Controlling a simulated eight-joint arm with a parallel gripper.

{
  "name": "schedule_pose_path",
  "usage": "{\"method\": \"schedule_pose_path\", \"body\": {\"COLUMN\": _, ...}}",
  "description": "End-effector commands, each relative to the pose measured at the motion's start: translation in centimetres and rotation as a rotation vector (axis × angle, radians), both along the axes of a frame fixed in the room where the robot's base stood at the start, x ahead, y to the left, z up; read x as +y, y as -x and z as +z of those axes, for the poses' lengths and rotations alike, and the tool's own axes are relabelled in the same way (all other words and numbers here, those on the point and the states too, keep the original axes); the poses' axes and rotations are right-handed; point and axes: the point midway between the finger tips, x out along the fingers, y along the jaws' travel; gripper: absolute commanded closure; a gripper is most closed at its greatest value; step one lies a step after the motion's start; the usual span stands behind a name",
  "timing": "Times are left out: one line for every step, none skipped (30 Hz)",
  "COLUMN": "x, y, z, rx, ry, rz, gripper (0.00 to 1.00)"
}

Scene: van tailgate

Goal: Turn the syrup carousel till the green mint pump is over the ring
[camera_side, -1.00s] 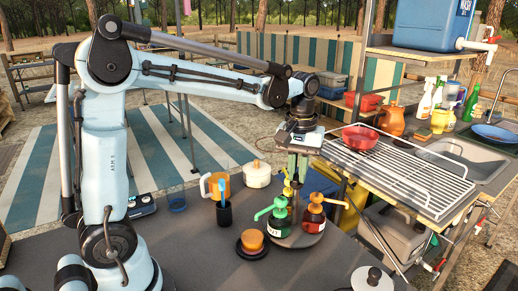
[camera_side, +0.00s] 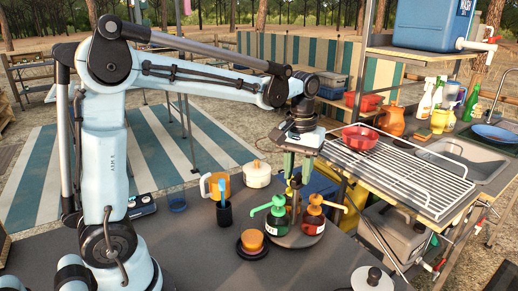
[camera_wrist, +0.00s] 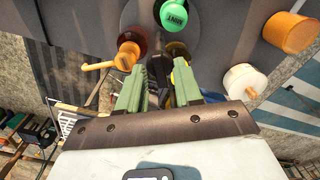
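The syrup carousel (camera_side: 296,241) is a grey disc on the dark counter. The mint pump bottle (camera_side: 278,221) has a green pump and stands at its left; in the wrist view its green top (camera_wrist: 173,17) is marked MINT. A red bottle (camera_side: 312,219) with an orange pump stands at its right, and its top shows in the wrist view (camera_wrist: 127,56). A yellow pump (camera_wrist: 177,52) is partly hidden behind my right finger. My gripper (camera_wrist: 159,72) is open over the carousel, its green fingers either side of the dark centre post (camera_wrist: 157,68). I cannot make out the ring for certain.
An orange jar (camera_side: 252,239) on a dark saucer sits just left of the carousel. A metal lid (camera_side: 372,279) lies at front right. Bare counter lies in front.

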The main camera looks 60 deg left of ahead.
Motion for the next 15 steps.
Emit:
{"method": "schedule_pose_path", "body": {"x": 0.0, "y": 0.0, "z": 0.0, "rx": 0.0, "ry": 0.0, "rz": 0.0, "gripper": 0.61}}
{"method": "schedule_pose_path", "body": {"x": 0.0, "y": 0.0, "z": 0.0, "rx": 0.0, "ry": 0.0, "rz": 0.0, "gripper": 0.61}}
{"method": "schedule_pose_path", "body": {"x": 0.0, "y": 0.0, "z": 0.0, "rx": 0.0, "ry": 0.0, "rz": 0.0, "gripper": 0.61}}
{"method": "schedule_pose_path", "body": {"x": 0.0, "y": 0.0, "z": 0.0, "rx": 0.0, "ry": 0.0, "rz": 0.0, "gripper": 0.61}}
{"method": "schedule_pose_path", "body": {"x": 0.0, "y": 0.0, "z": 0.0, "rx": 0.0, "ry": 0.0, "rz": 0.0, "gripper": 0.61}}
{"method": "schedule_pose_path", "body": {"x": 0.0, "y": 0.0, "z": 0.0, "rx": 0.0, "ry": 0.0, "rz": 0.0, "gripper": 0.61}}
{"method": "schedule_pose_path", "body": {"x": 0.0, "y": 0.0, "z": 0.0, "rx": 0.0, "ry": 0.0, "rz": 0.0, "gripper": 0.61}}
{"method": "schedule_pose_path", "body": {"x": 0.0, "y": 0.0, "z": 0.0, "rx": 0.0, "ry": 0.0, "rz": 0.0, "gripper": 0.61}}
{"method": "schedule_pose_path", "body": {"x": 0.0, "y": 0.0, "z": 0.0, "rx": 0.0, "ry": 0.0, "rz": 0.0, "gripper": 0.61}}
{"method": "schedule_pose_path", "body": {"x": 0.0, "y": 0.0, "z": 0.1, "rx": 0.0, "ry": 0.0, "rz": 0.0, "gripper": 0.61}}
{"method": "schedule_pose_path", "body": {"x": 0.0, "y": 0.0, "z": 0.2, "rx": -0.001, "ry": 0.0, "rz": 0.0, "gripper": 0.61}}
{"method": "schedule_pose_path", "body": {"x": 0.0, "y": 0.0, "z": 0.5, "rx": -0.001, "ry": 0.0, "rz": 0.0, "gripper": 0.61}}
{"method": "schedule_pose_path", "body": {"x": 0.0, "y": 0.0, "z": 0.7, "rx": -0.001, "ry": 0.0, "rz": 0.0, "gripper": 0.61}}
{"method": "schedule_pose_path", "body": {"x": 0.0, "y": 0.0, "z": 1.0, "rx": -0.001, "ry": 0.0, "rz": 0.0, "gripper": 0.61}}
{"method": "schedule_pose_path", "body": {"x": 0.0, "y": 0.0, "z": 1.5, "rx": -0.001, "ry": 0.0, "rz": 0.0, "gripper": 0.61}}
